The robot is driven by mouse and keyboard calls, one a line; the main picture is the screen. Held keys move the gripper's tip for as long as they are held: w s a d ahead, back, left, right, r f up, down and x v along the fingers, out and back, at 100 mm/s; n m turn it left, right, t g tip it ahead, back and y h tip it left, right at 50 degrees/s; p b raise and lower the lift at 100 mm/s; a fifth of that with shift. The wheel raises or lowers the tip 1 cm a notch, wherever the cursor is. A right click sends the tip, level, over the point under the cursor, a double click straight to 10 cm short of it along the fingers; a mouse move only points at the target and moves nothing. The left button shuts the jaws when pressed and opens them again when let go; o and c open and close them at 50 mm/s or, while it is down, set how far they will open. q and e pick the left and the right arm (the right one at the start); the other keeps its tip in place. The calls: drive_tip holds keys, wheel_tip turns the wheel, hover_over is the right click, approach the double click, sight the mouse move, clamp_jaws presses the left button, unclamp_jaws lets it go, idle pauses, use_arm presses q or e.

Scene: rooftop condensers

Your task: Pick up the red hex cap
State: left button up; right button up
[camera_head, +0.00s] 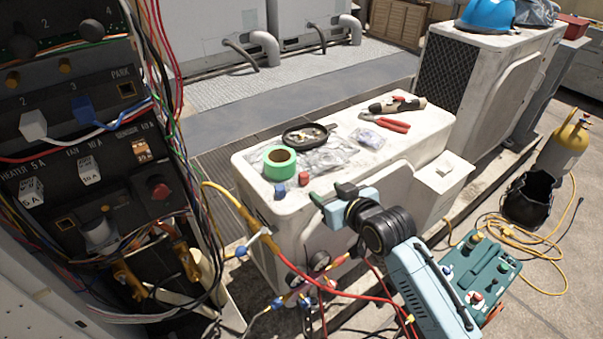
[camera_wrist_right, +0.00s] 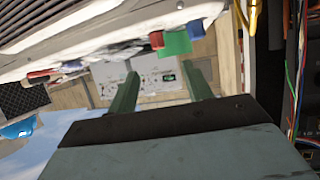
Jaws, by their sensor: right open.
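The red hex cap (camera_head: 304,179) sits near the front edge of the white condenser top (camera_head: 395,165), to the right of a blue cap (camera_head: 280,191). It also shows in the right wrist view (camera_wrist_right: 157,40), beyond the fingertips and between their lines. My right gripper (camera_head: 327,193) is open and empty, just right of the red cap in the head view and apart from it. In the wrist view the gap between its two green fingers (camera_wrist_right: 162,80) is clear. My left gripper is not in view.
A green tape roll (camera_head: 279,162), a dark dish (camera_head: 306,135), clear bags (camera_head: 367,137), red pliers (camera_head: 385,122) and a dark-and-cream tool (camera_head: 398,105) lie behind the caps. A wired panel (camera_head: 85,130) stands at left. Gauges (camera_head: 296,280) and hoses hang below the condenser's front edge.

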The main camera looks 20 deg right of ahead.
drive_tip(key=b, duration=0.2)
approach(306, 177)
drive_tip(key=x, duration=0.3)
drive_tip(key=shift+x, duration=1.15)
drive_tip(key=shift+b+x, duration=1)
drive_tip(key=shift+x, duration=1.45)
drive_tip(key=shift+w+f, duration=0.2)
drive_tip(key=shift+w, duration=0.15)
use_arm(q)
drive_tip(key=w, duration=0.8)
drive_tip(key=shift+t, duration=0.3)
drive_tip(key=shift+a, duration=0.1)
use_arm(e)
clamp_jaws()
drive_tip(key=shift+r, duration=0.1)
